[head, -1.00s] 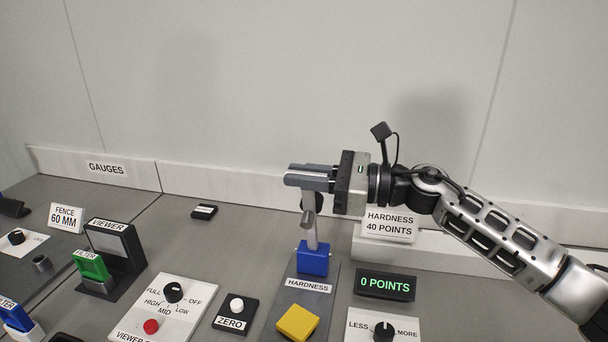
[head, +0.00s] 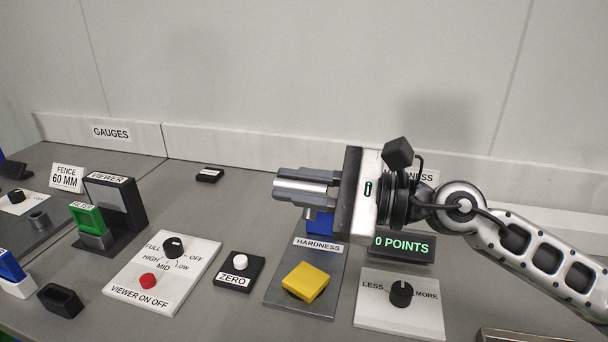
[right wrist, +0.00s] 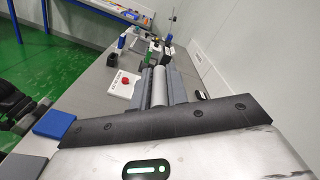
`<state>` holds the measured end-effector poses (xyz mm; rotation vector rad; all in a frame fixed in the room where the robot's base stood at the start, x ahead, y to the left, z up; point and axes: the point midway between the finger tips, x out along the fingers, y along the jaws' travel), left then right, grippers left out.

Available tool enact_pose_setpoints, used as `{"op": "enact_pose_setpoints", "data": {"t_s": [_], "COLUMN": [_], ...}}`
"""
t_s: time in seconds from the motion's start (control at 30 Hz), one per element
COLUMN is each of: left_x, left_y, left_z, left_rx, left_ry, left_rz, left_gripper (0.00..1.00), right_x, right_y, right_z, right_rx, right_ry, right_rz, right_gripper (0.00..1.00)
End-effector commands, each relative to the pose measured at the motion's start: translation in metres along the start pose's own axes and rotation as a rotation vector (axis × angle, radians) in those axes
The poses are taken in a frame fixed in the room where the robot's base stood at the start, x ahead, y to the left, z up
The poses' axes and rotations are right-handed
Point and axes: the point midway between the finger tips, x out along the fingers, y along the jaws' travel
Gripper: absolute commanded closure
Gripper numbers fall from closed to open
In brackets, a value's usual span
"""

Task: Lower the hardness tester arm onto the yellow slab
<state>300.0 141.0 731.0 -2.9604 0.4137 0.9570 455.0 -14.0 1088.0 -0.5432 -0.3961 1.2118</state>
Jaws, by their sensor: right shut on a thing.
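The yellow slab (head: 306,282) lies on the grey HARDNESS plate (head: 275,292). The blue base (head: 320,223) of the tester stands behind the slab, partly hidden by my right gripper. My right gripper (head: 303,186) is above and behind the slab, clear of it, and shut on the silver tester arm. The silver bar of the tester arm (right wrist: 160,88) shows between the two fingers in the right wrist view. The rest of the arm is hidden behind the gripper in the head view. The display (head: 403,246) reads 0 POINTS. My left gripper is not in view.
A LESS/MORE dial panel (head: 376,315) lies right of the slab. The ZERO button box (head: 231,279) and the VIEWER switch panel (head: 197,262) lie to its left. A hardness sign stands behind my right gripper, mostly covered. The wall closes off the back.

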Motion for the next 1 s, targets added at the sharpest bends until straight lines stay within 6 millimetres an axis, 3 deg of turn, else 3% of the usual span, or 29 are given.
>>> {"op": "enact_pose_setpoints", "data": {"t_s": [0.03, 0.2, 0.73, 0.77, 0.83, 1.0], "left_x": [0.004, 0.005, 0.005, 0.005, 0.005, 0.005], "left_y": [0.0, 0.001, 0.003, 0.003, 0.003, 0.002], "left_z": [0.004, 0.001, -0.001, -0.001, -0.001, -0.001], "left_rx": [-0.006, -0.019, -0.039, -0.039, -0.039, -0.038], "left_ry": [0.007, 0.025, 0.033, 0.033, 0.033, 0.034], "left_rz": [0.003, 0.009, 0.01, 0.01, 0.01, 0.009], "left_gripper": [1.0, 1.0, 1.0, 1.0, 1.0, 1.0], "right_x": [0.0, 0.0, 0.0, 0.0, 0.0, 0.0], "right_y": [0.01, 0.023, 0.027, 0.027, 0.027, 0.026], "right_z": [-0.005, -0.007, -0.007, -0.007, -0.007, -0.007], "right_rx": [-0.018, -0.074, -0.103, -0.103, -0.103, -0.105], "right_ry": [-0.001, 0.0, 0.002, 0.002, 0.002, 0.002], "right_rz": [0.004, 0.005, 0.005, 0.005, 0.004, 0.003], "right_gripper": [1.0, 1.0, 1.0, 0.82, 0.63, 0.63]}}
